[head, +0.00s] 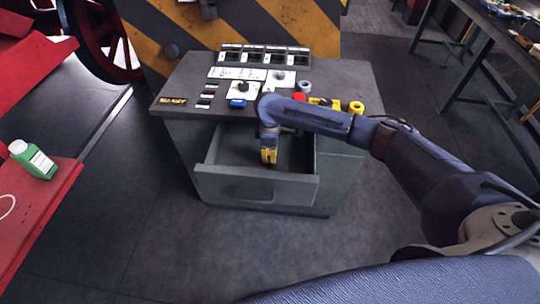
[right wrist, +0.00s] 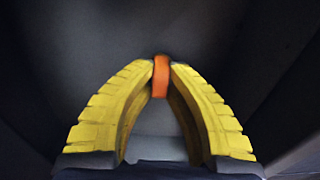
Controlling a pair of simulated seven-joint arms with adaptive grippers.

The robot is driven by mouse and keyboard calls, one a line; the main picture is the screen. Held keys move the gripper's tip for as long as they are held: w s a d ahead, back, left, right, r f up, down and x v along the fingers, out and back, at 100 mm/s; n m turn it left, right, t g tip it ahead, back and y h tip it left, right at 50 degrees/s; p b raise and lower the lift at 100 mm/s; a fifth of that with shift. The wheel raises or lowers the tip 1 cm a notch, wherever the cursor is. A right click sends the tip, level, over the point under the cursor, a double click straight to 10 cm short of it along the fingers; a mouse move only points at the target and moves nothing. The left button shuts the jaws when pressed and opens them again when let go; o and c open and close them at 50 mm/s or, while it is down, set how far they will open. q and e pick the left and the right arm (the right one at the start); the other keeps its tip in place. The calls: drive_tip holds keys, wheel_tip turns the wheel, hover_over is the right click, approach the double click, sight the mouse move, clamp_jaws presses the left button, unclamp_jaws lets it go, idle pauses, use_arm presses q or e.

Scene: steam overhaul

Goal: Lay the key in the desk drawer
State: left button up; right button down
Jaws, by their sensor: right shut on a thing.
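The desk (head: 350,82) is a grey cabinet with a sloped panel of controls on top. Its drawer (head: 255,190) is pulled out and open at the front. My right gripper (head: 268,160) reaches down over the open drawer, with its yellow fingers inside the drawer's outline. In the right wrist view, my right gripper (right wrist: 160,75) has its yellow fingertips closed on a small orange piece (right wrist: 160,77), which I take to be part of the key. The rest of the key is hidden. I cannot tell whether it touches the drawer floor. My left gripper is not in view.
Knobs, a red button (head: 299,97) and yellow parts (head: 356,107) sit on the desk top near my right arm. A cluttered workbench (head: 490,28) is at the upper right. The floor before the drawer is clear.

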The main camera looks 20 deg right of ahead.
drive_tip(key=shift+f, duration=0.25)
drive_tip(key=c, duration=1.5)
unclamp_jaws()
drive_tip(key=shift+o, duration=0.2)
wheel_tip(320, 180, up, 12)
drive_tip(key=shift+r, duration=0.2)
